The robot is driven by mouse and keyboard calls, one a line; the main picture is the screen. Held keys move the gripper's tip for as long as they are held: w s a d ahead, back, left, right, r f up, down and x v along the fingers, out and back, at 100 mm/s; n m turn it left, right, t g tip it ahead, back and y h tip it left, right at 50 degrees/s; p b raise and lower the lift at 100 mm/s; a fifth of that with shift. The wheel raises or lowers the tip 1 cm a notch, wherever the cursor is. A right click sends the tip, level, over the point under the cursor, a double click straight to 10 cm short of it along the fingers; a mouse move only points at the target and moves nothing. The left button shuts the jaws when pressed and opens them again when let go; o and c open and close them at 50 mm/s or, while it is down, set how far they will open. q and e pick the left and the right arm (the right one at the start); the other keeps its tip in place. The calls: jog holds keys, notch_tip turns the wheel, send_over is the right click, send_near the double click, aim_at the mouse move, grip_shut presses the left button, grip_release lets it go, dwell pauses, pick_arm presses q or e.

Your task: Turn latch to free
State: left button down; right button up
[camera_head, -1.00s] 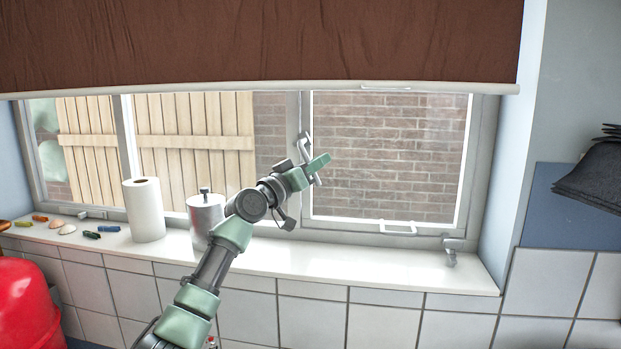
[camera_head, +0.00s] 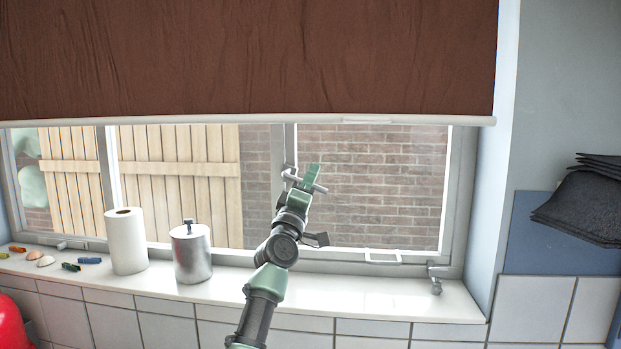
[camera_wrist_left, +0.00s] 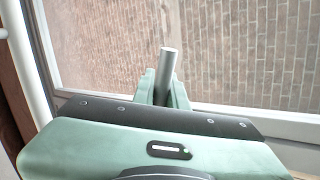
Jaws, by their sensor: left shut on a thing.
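The grey window latch (camera_head: 320,188) sits on the upright bar between the two window panes. Its handle slants out to the right, close to level, in the head view. My left gripper (camera_head: 307,178) is at the latch and shut on its handle. In the left wrist view, the round grey end of the handle (camera_wrist_left: 168,62) sticks up from between the green fingers of the gripper (camera_wrist_left: 164,88). The fingers hide the gripped part. My right gripper is not in view.
A brown roller blind (camera_head: 240,60) hangs above the latch. A paper roll (camera_head: 125,242) and a metal canister (camera_head: 191,255) stand on the white sill (camera_head: 340,297) at left. A second fitting (camera_head: 436,279) is at the lower right frame corner. Dark cloths (camera_head: 585,205) lie at right.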

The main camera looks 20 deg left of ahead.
pick_arm(q)
jog(key=shift+r+n, duration=0.2)
jog(key=shift+n, duration=0.3)
jog(key=c, duration=1.4)
grip_release()
jog(key=shift+c, duration=0.2)
jog(key=shift+s+f, duration=0.1)
jog(key=b+v, duration=0.1)
jog(key=v, duration=0.6)
jog(key=shift+s+f+b, duration=0.2)
jog(key=shift+f+b, duration=0.05)
jog(key=shift+b, duration=0.1)
